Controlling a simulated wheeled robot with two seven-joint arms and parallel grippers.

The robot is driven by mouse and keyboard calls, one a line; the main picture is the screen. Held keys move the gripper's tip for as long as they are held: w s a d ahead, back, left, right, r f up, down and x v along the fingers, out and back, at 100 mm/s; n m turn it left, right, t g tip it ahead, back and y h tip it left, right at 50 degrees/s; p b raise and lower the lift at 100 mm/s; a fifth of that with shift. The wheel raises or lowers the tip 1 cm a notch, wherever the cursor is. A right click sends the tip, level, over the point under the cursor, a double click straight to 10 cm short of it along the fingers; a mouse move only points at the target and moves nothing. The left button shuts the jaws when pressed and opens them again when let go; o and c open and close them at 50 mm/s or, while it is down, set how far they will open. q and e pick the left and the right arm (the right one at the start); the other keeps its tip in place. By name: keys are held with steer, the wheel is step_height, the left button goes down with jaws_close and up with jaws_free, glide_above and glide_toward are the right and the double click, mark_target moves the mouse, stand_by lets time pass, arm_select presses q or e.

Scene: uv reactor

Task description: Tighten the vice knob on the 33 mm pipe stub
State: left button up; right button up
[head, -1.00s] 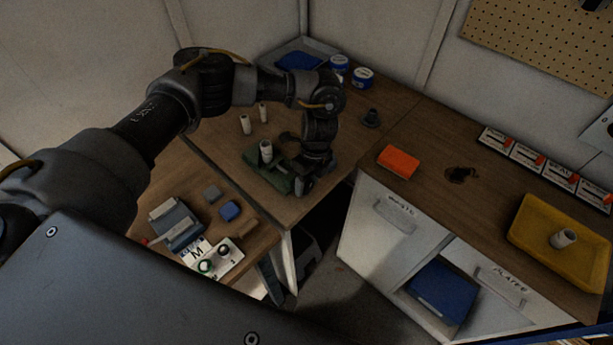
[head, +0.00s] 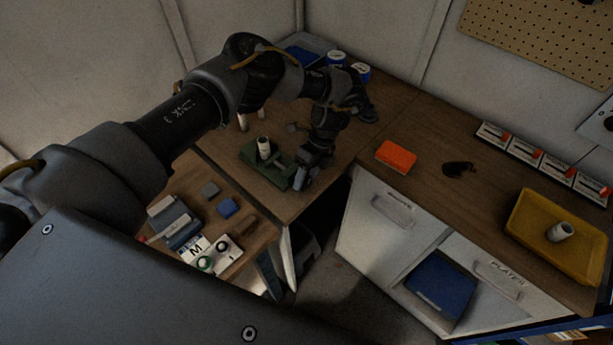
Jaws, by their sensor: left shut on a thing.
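The green vice (head: 258,158) sits on the wooden bench near its front corner. A pale pipe stub (head: 264,148) stands upright in it. My left gripper (head: 302,180) points down at the right end of the vice and is shut on the vice knob. The knob itself is mostly hidden by the fingers. My right gripper is not in view.
Two more pale stubs stand behind the vice, partly covered by my arm. On the right bench are an orange block (head: 396,155) and a yellow tray (head: 525,233) with a pale stub (head: 560,232). A gap separates the benches.

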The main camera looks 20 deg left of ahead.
arm_select(q)
steer(key=o, duration=1)
steer(key=b+v, duration=0.3)
steer(key=v, duration=0.7)
steer(key=shift+w+r+b, duration=0.2)
steer(key=shift+r+b, duration=0.1)
steer(key=shift+b, duration=0.1)
